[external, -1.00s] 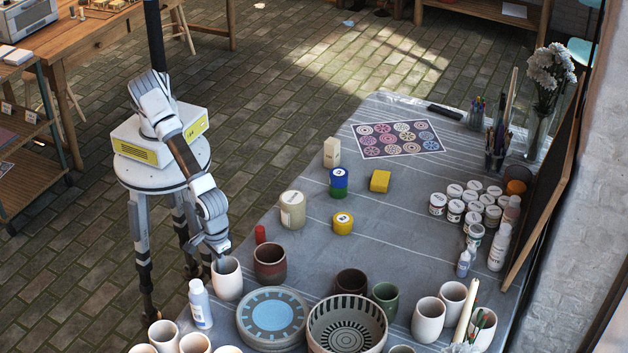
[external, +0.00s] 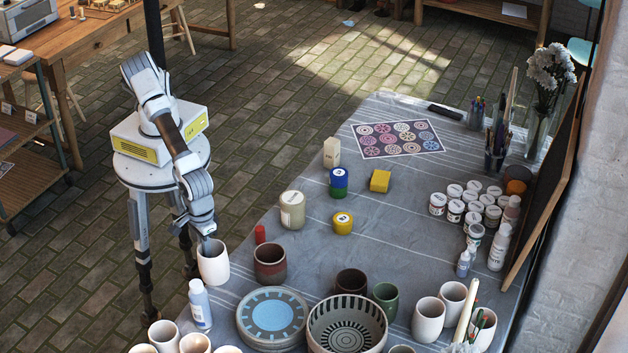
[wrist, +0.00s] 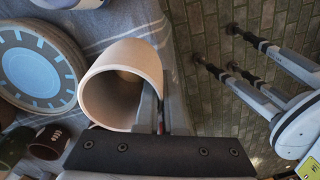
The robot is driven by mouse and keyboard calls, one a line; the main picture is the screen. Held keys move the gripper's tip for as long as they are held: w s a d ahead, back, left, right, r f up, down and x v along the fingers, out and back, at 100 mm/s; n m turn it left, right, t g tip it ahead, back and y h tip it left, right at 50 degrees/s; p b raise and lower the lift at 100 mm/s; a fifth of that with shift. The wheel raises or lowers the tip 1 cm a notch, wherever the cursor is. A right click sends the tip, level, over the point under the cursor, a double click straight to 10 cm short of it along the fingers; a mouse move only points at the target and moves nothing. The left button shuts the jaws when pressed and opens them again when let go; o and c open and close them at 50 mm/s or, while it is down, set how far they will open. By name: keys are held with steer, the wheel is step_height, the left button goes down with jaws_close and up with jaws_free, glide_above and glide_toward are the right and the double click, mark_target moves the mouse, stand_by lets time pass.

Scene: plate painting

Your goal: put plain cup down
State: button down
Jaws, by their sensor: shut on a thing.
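The plain cup (external: 213,263) is off-white and sits in my gripper (external: 208,240) at the left edge of the table. In the wrist view the plain cup (wrist: 123,85) shows its open mouth, and my gripper (wrist: 160,112) is shut on its wall. In the external view the cup is upright or nearly so. I cannot tell for certain whether its base is clear of the table.
A bottle (external: 200,304) stands just below the cup, and a red-brown cup (external: 270,264) stands to its right with a small red jar (external: 260,234). A blue-centred plate (external: 272,316) and a striped bowl (external: 346,325) lie nearby. The table's left edge is close.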

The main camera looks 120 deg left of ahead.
steer(key=s+d+r, duration=0.3)
steer(key=s+r, duration=0.2)
steer(key=s, duration=0.3)
steer(key=w+a+r+n+p, duration=0.25)
steer(key=a+r, duration=0.25)
steer(key=a, duration=0.7)
steer(key=w+a+r+n+p, duration=0.25)
steer(key=a+r, duration=0.25)
steer(key=a, duration=0.8)
steer(key=shift+m, duration=0.3)
steer(key=shift+w+a+f+b, duration=0.4)
steer(key=shift+w+a+f, duration=0.85)
steer(key=shift+a+f, duration=0.5)
steer(key=shift+w+a+f+b, duration=0.4)
steer(key=shift+w+a+f, duration=1)
steer(key=shift+f, duration=0.45)
steer(key=shift+w+a+f+b, duration=0.4)
steer(key=shift+w+a+f, duration=0.7)
steer(key=shift+a+f, duration=0.7)
steer(key=shift+f, duration=0.1)
steer(key=c, duration=1.5)
jaws_free()
steer(key=shift+f, duration=0.1)
steer(key=o, duration=0.5)
steer(key=shift+c, duration=0.2)
